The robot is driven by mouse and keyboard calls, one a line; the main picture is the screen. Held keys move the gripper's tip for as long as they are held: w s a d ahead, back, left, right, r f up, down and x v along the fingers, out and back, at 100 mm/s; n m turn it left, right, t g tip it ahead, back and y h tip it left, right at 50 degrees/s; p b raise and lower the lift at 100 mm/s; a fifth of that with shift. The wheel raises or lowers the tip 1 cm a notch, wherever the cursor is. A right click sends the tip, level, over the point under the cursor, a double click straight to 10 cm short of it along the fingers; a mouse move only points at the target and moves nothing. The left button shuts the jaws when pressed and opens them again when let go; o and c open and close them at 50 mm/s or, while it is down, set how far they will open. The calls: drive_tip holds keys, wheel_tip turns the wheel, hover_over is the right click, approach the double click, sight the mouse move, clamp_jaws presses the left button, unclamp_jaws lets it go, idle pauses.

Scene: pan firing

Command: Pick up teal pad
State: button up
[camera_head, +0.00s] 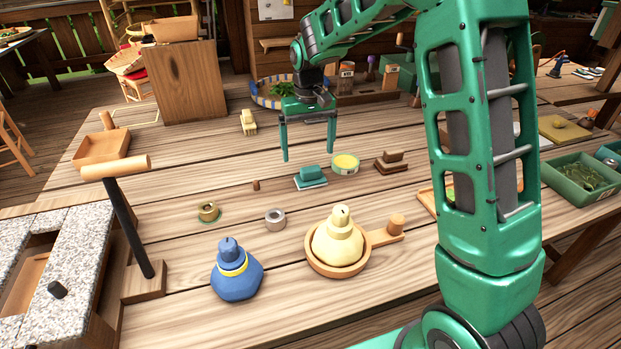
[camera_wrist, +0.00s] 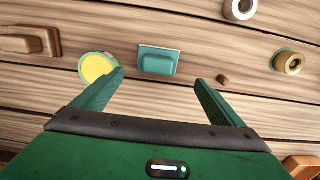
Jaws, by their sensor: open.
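The teal pad (camera_head: 311,178) lies on the wooden table, a flat base with a raised block on top. It also shows in the wrist view (camera_wrist: 158,60), ahead of and between the fingertips. My gripper (camera_head: 308,155) is open and empty, pointing down above the table just behind the pad. Its two green fingers also show in the wrist view (camera_wrist: 160,78), with the pad not between them but a little beyond the tips.
A round yellow-topped tin (camera_head: 345,164) sits close to the right of the pad, and a brown pad (camera_head: 391,162) lies further right. A small brown peg (camera_head: 256,185) stands to the left. A grey ring (camera_head: 275,219) and a wooden pan (camera_head: 362,262) with a cream bottle are nearer.

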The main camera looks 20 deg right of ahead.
sight(311, 168)
drive_tip(key=shift+s+d+f, duration=0.15)
drive_tip(key=shift+f, duration=2)
drive_tip(key=shift+s+d+f, duration=0.15)
drive_tip(key=shift+f, duration=2)
drive_tip(key=c, duration=1.2)
